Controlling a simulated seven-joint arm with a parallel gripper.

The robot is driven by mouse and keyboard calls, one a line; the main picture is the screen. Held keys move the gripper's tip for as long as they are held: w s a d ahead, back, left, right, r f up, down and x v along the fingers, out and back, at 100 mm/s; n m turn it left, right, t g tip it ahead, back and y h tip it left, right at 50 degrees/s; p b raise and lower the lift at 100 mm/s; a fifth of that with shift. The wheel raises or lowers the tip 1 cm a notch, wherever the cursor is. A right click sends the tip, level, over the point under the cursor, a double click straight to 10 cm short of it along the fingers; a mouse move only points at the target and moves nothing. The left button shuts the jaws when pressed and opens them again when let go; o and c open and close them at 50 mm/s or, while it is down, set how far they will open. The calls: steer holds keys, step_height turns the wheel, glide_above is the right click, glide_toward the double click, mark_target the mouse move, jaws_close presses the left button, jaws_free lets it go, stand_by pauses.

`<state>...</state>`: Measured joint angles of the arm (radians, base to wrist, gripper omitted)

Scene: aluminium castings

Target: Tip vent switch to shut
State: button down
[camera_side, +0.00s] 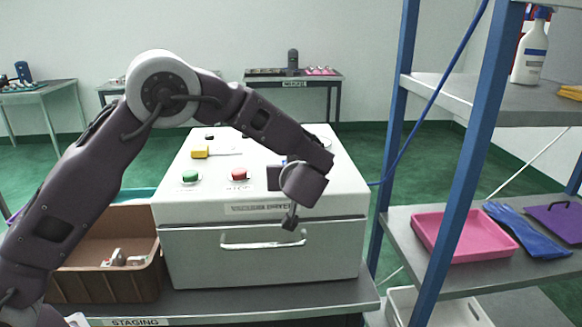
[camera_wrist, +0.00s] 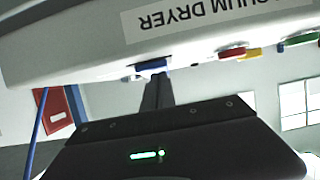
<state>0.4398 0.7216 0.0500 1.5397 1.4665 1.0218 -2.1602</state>
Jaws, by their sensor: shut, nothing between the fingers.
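The white vacuum dryer (camera_side: 340,190) stands on the staging bench, its sloped top carrying the controls. A blue control (camera_wrist: 152,65) shows on the panel in the wrist view, just beyond my fingertips; it may be the vent switch, but no label for it is readable. In the side view only a bit of blue (camera_side: 284,160) shows behind my wrist. The switch's position cannot be read.
A green button (camera_side: 190,176), a red button (camera_side: 239,174) and a yellow handle (camera_side: 200,152) sit on the panel's left. The drawer handle (camera_side: 262,244) juts out below my gripper. A brown bin (camera_side: 105,282) stands left; a blue-post shelf (camera_side: 470,150) stands right.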

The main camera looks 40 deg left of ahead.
steer(key=shift+r, duration=0.8)
steer(key=shift+r, duration=0.1)
steer(key=r, duration=0.2)
steer(key=d+r, duration=0.1)
steer(key=r, duration=0.1)
steer(key=shift+s, duration=0.4)
steer(key=s+d, duration=0.6)
steer(key=shift+s+d+r, duration=0.2)
steer(key=shift+s+r, duration=0.1)
steer(key=shift+r, duration=0.1)
